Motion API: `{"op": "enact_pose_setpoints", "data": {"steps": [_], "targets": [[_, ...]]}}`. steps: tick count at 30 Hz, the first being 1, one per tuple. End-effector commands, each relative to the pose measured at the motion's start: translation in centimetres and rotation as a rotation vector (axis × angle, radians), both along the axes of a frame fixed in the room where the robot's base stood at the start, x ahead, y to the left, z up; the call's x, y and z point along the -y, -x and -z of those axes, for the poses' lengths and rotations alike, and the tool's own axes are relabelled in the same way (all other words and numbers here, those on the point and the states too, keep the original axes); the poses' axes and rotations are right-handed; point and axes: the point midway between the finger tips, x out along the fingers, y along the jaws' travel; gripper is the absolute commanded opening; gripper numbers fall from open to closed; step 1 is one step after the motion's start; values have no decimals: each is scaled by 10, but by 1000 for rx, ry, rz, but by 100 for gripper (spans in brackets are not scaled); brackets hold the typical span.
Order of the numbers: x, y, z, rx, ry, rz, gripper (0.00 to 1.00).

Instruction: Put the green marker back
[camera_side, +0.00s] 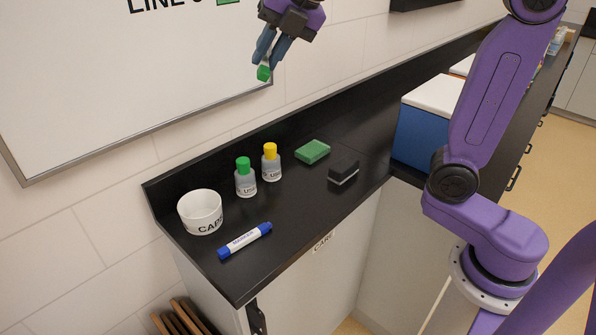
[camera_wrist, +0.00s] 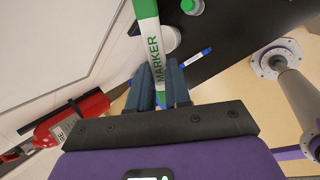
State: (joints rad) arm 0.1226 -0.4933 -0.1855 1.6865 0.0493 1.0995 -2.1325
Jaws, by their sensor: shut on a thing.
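The green marker (camera_wrist: 147,40), white with green lettering, is between the fingers of my gripper (camera_wrist: 160,88) in the wrist view, its green end away from the palm. In the side view my gripper (camera_side: 270,50) is high, in front of the whiteboard's (camera_side: 120,80) lower right corner and above the counter. A green marker end (camera_side: 264,73) points down below the fingers; most of the marker is hidden by them. A blue marker (camera_side: 244,241) lies on the black counter (camera_side: 290,215) at its front left, and shows in the wrist view (camera_wrist: 196,57).
A white cup (camera_side: 200,213), a green-capped bottle (camera_side: 246,180), a yellow-capped bottle (camera_side: 271,164), a green sponge (camera_side: 313,151) and a black eraser (camera_side: 343,171) stand on the counter. A blue cooler (camera_side: 420,140) is at right. A red extinguisher (camera_wrist: 72,118) shows in the wrist view.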

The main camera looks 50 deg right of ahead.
Motion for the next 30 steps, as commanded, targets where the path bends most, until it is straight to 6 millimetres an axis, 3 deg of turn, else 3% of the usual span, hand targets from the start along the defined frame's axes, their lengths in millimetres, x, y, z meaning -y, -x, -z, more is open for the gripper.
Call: {"op": "enact_pose_setpoints", "data": {"steps": [1,8,18,24,30], "targets": [[0,7,16,-32,17,45,0],[10,38,82,-176,60,301,0],[41,112,181,-439,41,721,0],[56,144,211,-533,8,856,0],[61,153,222,-565,-5,898,0]]}}
